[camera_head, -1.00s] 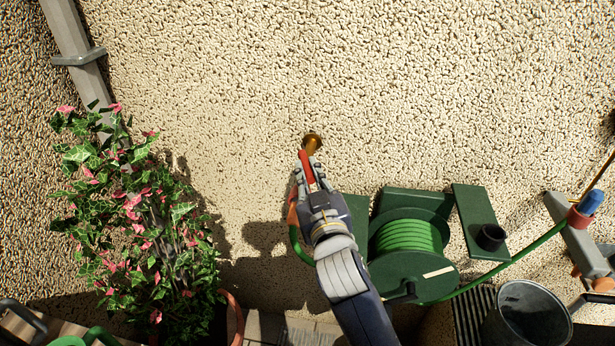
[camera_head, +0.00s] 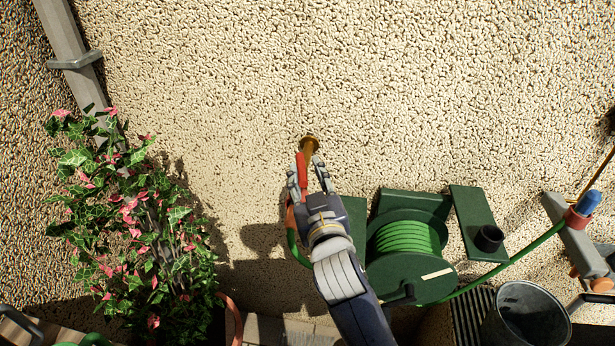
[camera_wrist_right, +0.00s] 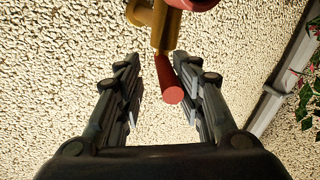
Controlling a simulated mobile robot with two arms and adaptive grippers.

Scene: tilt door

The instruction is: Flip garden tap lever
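The brass garden tap (camera_head: 310,145) is fixed to the pebbled wall at the middle of the head view. Its red lever (camera_head: 302,168) points down toward my right gripper. My right gripper (camera_head: 307,168) is open, with one finger on each side of the lever. In the right wrist view the red lever (camera_wrist_right: 168,82) hangs from the brass tap body (camera_wrist_right: 158,30), with its end between the open fingers (camera_wrist_right: 157,75) and clear space on both sides. The lower part of the tap is hidden by the gripper in the head view. My left gripper is not in view.
A green hose reel (camera_head: 408,245) stands right of my right arm, and its hose runs across to the right. A leafy plant with pink leaves (camera_head: 130,215) is at the left. A metal bucket (camera_head: 527,315) is at the lower right. The wall above the tap is clear.

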